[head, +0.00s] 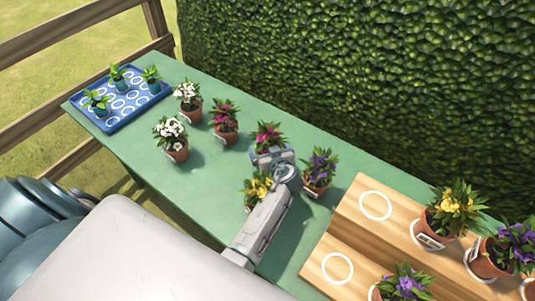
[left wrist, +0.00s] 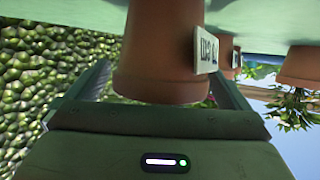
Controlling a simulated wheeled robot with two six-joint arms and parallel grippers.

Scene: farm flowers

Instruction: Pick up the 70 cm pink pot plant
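A pink-flowered plant (head: 268,135) stands in a terracotta pot near the middle of the green table. My left gripper (head: 270,157) is at this pot from the near side and hides most of it. In the left wrist view, turned upside down, the terracotta pot (left wrist: 163,60) sits between the two fingers of my gripper (left wrist: 160,85), with narrow gaps at its sides. The fingers look open around it, and I see no clear squeeze. Its white label (left wrist: 207,50) is only partly readable. Another pink plant (head: 225,118) stands to the left. My right gripper is not in view.
A yellow plant (head: 257,188) and a purple plant (head: 318,168) stand close beside my arm. White plants (head: 187,93) and a blue tray (head: 128,117) are to the left. A wooden stepped stand (head: 345,215) with several pots is at right. A hedge (head: 380,70) rises behind the table.

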